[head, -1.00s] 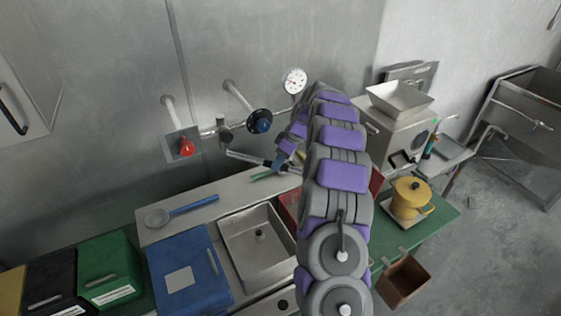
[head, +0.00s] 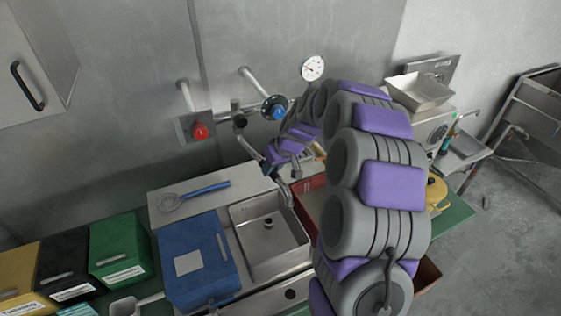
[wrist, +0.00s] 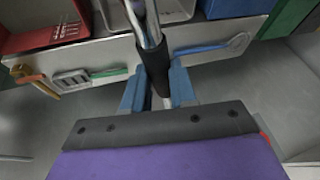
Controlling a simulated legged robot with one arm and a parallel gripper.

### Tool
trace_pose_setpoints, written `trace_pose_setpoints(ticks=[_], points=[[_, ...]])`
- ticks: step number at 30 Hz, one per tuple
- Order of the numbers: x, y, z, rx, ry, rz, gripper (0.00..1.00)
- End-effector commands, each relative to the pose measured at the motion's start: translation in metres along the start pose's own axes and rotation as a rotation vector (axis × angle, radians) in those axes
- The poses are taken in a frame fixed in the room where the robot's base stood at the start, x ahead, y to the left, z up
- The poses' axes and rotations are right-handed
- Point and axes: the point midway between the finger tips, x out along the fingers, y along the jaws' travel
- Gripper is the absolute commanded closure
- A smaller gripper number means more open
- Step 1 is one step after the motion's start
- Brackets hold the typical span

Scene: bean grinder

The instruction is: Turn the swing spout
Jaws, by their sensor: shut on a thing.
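The swing spout (head: 254,150) is a metal tube with a black sleeve, running from the wall tap down toward the sink (head: 238,214). Its bent outlet end hangs near the sink's back right corner. In the wrist view the black sleeve (wrist: 153,62) lies between the blue fingers of my gripper (wrist: 158,92). My gripper is shut on this sleeve. In the head view my gripper (head: 270,166) is at the spout, partly hidden by my purple and grey arm. The tap has a red knob (head: 200,131) and a blue knob (head: 277,112).
A blue bin (head: 195,262) and a blue-handled strainer (head: 195,194) are left of the sink. A red tray (wrist: 45,38) is beside the sink. A slotted green-handled tool (wrist: 88,77) lies near the wall. A gauge (head: 312,68) is above the tap.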

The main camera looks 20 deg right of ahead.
Motion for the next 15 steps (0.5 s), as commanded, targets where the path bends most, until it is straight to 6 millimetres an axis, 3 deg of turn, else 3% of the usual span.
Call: trace_pose_setpoints(ticks=[6, 15], points=[[0.002, -0.022, -0.001, 0.093, 0.024, 0.041, 1.0], [0.006, -0.035, -0.003, 0.158, 0.04, 0.069, 1.0]])
